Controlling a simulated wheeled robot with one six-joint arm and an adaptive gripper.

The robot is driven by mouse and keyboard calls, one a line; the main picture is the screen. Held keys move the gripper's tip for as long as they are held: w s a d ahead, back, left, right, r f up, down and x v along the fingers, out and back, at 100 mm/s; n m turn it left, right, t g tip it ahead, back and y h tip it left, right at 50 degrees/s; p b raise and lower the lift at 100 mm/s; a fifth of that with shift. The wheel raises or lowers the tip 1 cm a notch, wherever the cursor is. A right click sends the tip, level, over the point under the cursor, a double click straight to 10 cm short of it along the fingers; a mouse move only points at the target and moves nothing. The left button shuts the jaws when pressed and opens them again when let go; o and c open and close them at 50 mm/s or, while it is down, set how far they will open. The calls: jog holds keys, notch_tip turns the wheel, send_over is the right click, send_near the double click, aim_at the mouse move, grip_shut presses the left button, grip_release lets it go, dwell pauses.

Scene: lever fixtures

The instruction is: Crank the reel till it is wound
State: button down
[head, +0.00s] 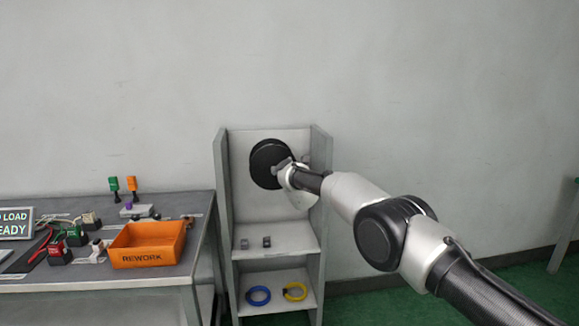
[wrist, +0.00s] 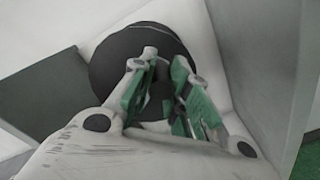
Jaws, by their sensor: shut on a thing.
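The reel (head: 265,165) is a round black disc mounted on the back panel of a grey cabinet in the head view. In the wrist view the black reel (wrist: 118,52) fills the upper middle, behind my fingers. My gripper (head: 284,168) is at the right side of the reel's face. It also shows in the wrist view (wrist: 170,100), with green finger pads close together. It is shut on the reel's crank handle, which is mostly hidden between the fingers.
The cabinet's side walls (head: 222,200) stand close on both sides. Its shelves hold small grey parts, a blue ring (head: 258,295) and a yellow ring (head: 295,291). A workbench at left carries an orange REWORK bin (head: 147,245) and cable connectors.

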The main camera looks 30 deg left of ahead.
jog(key=shift+d+f+m, duration=0.1)
jog(key=shift+f+m, duration=0.2)
jog(key=shift+m, duration=0.1)
jog(key=c, duration=1.4)
grip_release()
jog(key=shift+r, duration=0.1)
jog(key=shift+o, duration=0.4)
notch_tip(320, 180, up, 10)
